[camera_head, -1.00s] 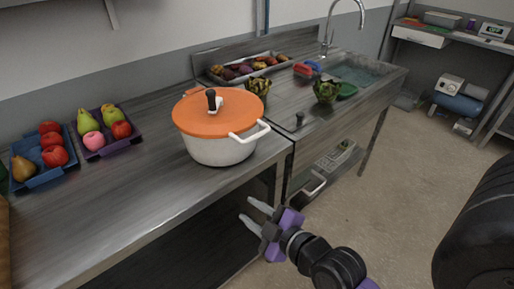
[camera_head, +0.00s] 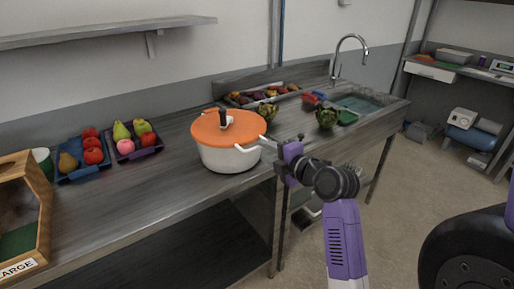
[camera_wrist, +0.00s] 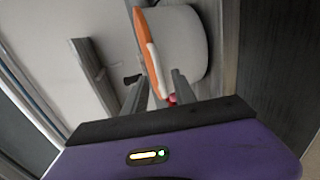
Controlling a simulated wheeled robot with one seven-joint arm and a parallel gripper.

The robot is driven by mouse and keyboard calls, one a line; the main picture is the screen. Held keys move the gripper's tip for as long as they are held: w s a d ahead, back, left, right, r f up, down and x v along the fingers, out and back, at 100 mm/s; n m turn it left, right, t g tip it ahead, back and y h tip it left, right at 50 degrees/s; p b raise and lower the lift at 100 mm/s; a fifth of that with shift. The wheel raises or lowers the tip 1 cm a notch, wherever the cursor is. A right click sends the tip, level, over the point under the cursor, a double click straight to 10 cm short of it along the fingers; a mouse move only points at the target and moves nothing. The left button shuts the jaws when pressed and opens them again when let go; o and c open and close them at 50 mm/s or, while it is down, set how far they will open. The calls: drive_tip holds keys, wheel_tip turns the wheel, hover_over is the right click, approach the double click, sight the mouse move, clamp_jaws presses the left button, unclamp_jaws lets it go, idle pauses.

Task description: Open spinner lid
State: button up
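The salad spinner, a white pot with side handles (camera_head: 230,158), stands on the metal counter. Its orange lid (camera_head: 208,129) sits flat on top, with a black knob on it. In the wrist view the white body (camera_wrist: 186,45) and orange lid rim (camera_wrist: 141,45) appear sideways beyond the fingers, with the black knob (camera_wrist: 132,79) at the left. My gripper (camera_wrist: 157,88) is open, its two fingers apart with nothing clearly between them. In the head view my gripper (camera_head: 268,148) is at the right of the pot, near its right handle. I cannot tell whether it touches.
Blue (camera_head: 84,173) and purple (camera_head: 138,154) fruit trays stand left of the pot. A wooden box (camera_head: 42,205) is at the far left. Artichokes (camera_head: 326,118), a long produce tray (camera_head: 262,98) and a sink (camera_head: 362,102) are at the right. Counter in front of the pot is clear.

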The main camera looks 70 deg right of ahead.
sight(259, 148)
drive_tip(key=shift+p+x, duration=0.35)
drive_tip(key=shift+x, duration=2.1)
clamp_jaws()
